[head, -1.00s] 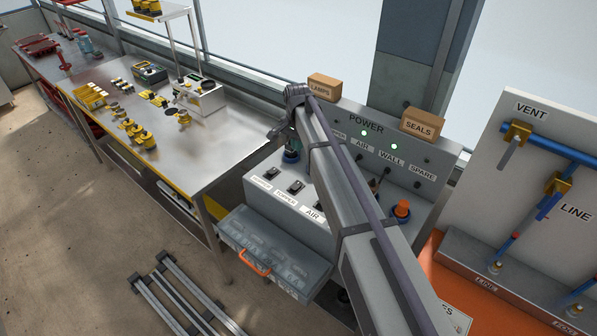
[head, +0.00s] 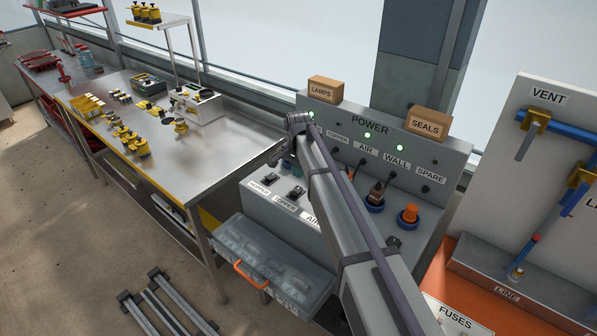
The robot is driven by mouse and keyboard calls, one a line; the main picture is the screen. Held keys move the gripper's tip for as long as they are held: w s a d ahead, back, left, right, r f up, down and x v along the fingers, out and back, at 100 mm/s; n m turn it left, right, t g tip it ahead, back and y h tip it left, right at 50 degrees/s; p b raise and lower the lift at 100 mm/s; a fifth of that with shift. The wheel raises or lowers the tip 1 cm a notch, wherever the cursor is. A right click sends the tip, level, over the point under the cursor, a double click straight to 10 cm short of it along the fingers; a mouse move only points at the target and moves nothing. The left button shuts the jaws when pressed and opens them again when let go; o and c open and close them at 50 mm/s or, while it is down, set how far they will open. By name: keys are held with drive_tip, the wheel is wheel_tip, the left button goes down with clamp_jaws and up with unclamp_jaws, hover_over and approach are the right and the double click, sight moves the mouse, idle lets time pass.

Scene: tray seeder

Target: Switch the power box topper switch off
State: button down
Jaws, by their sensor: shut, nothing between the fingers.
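The grey power box (head: 455,150) stands right of the steel bench, with POWER on its upright back panel. Its sloping front carries black switches with white labels. One switch (head: 270,179) is at the left, and another, the middle switch (head: 296,191), has a small label below it that seems to read TOPPER. The AIR label (head: 313,220) is partly covered by my arm. The switch positions are too small to tell. Green lights (head: 367,135) glow on the back panel. My gripper (head: 275,160) is small and dark at the arm's end, above the left switches, shut and apparently apart from them.
The LAMPS box (head: 325,89) and SEALS box (head: 428,122) sit on top of the power box. An open grey drawer (head: 270,262) with an orange handle juts out below. The bench (head: 235,135) holds yellow-black parts at left. A VENT panel (head: 517,150) stands at right.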

wheel_tip(320, 180, down, 4)
drive_tip(key=b, duration=0.2)
drive_tip(key=shift+f+b, duration=0.1)
drive_tip(key=shift+b, duration=0.2)
drive_tip(key=shift+d+f+b, duration=0.1)
drive_tip(key=shift+f+b, duration=0.35)
drive_tip(key=shift+b, duration=0.05)
drive_tip(key=shift+r, duration=0.3)
drive_tip(key=shift+r+p, duration=0.7)
drive_tip(key=shift+p, duration=0.35)
wheel_tip(320, 180, up, 14)
drive_tip(key=w+d+p, duration=0.1)
drive_tip(key=w+p, duration=0.1)
drive_tip(key=p, duration=1.1)
drive_tip(key=shift+w+d+f+p, duration=0.15)
drive_tip(key=shift+d+p, duration=0.2)
drive_tip(key=shift+d, duration=0.05)
